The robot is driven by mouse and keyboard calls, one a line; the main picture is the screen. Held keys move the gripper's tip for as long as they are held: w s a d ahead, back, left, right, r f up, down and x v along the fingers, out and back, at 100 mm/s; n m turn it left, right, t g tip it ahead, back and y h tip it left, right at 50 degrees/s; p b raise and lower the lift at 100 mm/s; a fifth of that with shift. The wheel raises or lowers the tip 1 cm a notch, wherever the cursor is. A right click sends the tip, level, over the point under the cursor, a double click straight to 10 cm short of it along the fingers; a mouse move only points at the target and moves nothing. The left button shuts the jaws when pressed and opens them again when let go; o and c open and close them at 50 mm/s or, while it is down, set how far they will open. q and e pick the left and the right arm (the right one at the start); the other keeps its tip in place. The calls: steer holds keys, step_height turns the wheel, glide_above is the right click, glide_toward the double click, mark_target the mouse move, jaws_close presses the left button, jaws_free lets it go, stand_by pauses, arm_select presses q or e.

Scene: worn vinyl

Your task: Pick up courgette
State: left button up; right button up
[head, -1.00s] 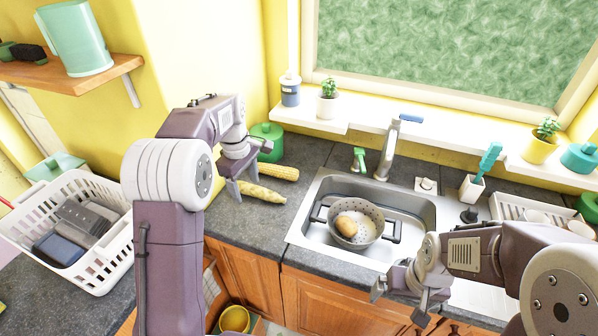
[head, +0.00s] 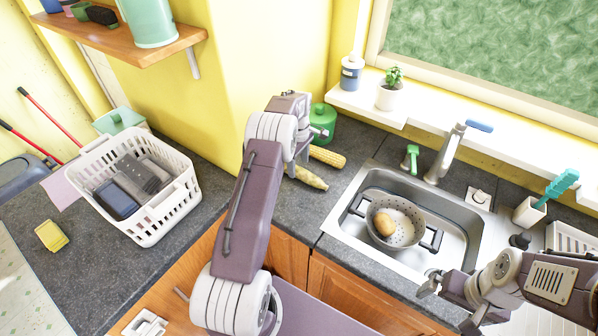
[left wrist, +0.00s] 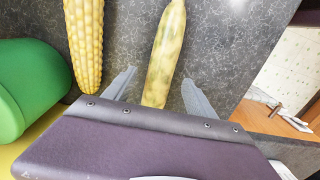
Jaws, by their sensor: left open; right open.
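The courgette (head: 310,179), pale yellow-green and mottled, lies on the dark counter left of the sink, in front of a yellow corn cob (head: 327,156). In the left wrist view the courgette (left wrist: 165,50) runs lengthwise between the two spread fingers of my left gripper (left wrist: 158,90), touching neither as far as I can see. Its near end is hidden behind the gripper body. The corn cob (left wrist: 87,45) lies to the left, outside the fingers. In the head view my left arm covers part of the courgette. My right gripper (head: 448,304) is open and empty in front of the sink.
A green canister (head: 322,124) stands behind the corn; it is close to the left gripper in the wrist view (left wrist: 30,88). The sink (head: 455,235) holds a colander (head: 412,215) with a potato. A white basket (head: 165,215) and yellow sponge (head: 52,236) sit left.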

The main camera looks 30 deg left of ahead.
mark_target(299, 168)
arm_select(q)
steer(key=shift+s+f, duration=0.25)
steer(key=shift+f, duration=0.95)
steer(key=shift+w+f, duration=0.1)
steer(key=shift+f, duration=0.25)
steer(key=shift+w+f, duration=0.15)
steer(key=shift+w, duration=0.05)
steer(key=shift+s, duration=0.15)
steer(key=c, duration=1.4)
jaws_close()
arm_select(e)
steer(key=shift+s+r, duration=0.1)
steer(key=shift+r, duration=0.5)
